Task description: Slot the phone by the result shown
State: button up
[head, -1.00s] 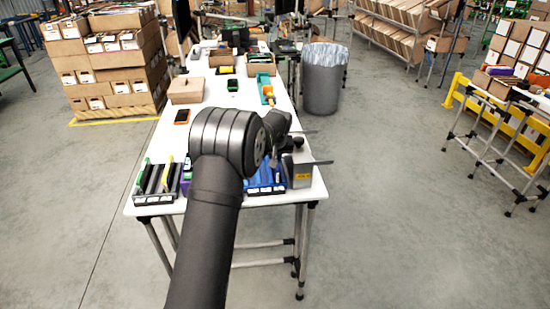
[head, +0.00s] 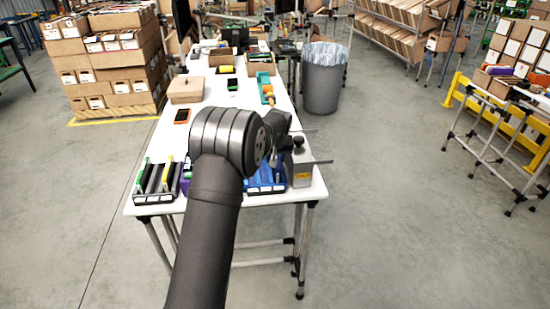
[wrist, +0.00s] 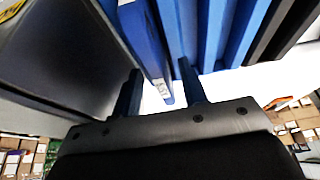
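A dark phone-like device with an orange screen (head: 182,116) lies on the white table. Another with a green screen (head: 233,85) lies farther back. A blue slotted rack (head: 265,188) stands at the front edge, partly hidden by my arm; its blue upright walls (wrist: 208,30) fill the top of the wrist view. My gripper (wrist: 160,76) has its fingers apart, with a narrow blue upright piece (wrist: 150,45) bearing a small white label between them. Light gaps show beside this piece; whether it is a rack wall or a phone I cannot tell. My fingertips are hidden in the head view.
A grey metal box (head: 301,172) with a yellow label stands right of the blue rack, close to my gripper. A dark rack with green and yellow parts (head: 158,184) stands at the front left. A cardboard box (head: 186,91) sits farther back. The table's middle is fairly clear.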

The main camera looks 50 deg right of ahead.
jog(key=v, duration=1.7)
jog(key=shift+r, duration=0.2)
notch_tip(320, 180, up, 7)
jog(key=s+a+f+x, duration=0.1)
jog(key=x, duration=1.1)
jog(key=shift+s+a, duration=0.35)
